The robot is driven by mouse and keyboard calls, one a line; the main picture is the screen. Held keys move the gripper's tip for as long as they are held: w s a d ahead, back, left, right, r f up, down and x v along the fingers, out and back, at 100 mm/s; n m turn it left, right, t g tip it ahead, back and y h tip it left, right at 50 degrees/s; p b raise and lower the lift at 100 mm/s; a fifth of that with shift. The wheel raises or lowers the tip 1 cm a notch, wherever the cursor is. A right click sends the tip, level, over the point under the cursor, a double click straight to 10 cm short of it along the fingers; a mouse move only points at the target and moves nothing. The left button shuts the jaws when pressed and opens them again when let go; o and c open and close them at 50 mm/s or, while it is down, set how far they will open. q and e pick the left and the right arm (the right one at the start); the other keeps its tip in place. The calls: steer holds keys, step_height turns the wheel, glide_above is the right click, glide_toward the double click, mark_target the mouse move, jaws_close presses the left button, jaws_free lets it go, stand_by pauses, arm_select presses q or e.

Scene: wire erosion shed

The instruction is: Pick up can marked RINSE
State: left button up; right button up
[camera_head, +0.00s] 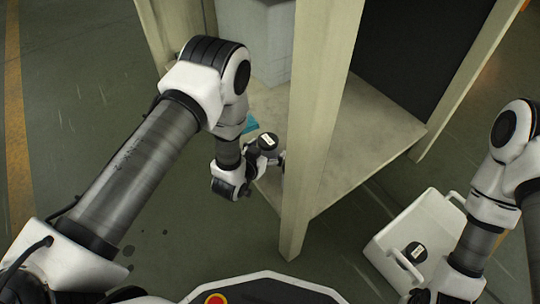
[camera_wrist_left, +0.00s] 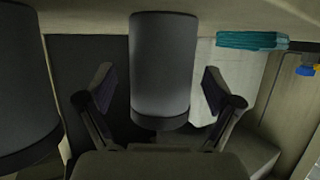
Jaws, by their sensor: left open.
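A dark grey can (camera_wrist_left: 163,55) stands between the two fingers of my left gripper (camera_wrist_left: 158,80) in the left wrist view, where the scene appears upside down. The gripper is open, with a finger on each side of the can and gaps showing between. No marking shows on the can's visible side, so I cannot read RINSE. A second dark grey can (camera_wrist_left: 18,75) is at the left edge of that view. In the head view the left gripper's fingers and the cans are hidden behind a pale post. My right gripper does not show clearly.
The pale post (camera_head: 318,110) stands right beside my left wrist. A lower shelf (camera_head: 365,140) lies behind it, with a pale grey box (camera_head: 262,40) and a teal item (camera_head: 251,124), also in the wrist view (camera_wrist_left: 252,41). A white container (camera_head: 425,225) is on the floor near my right arm.

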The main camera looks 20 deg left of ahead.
arm_select(q)
steer(key=shift+w, duration=0.4)
steer(key=c, duration=1.5)
steer(key=shift+o, duration=0.2)
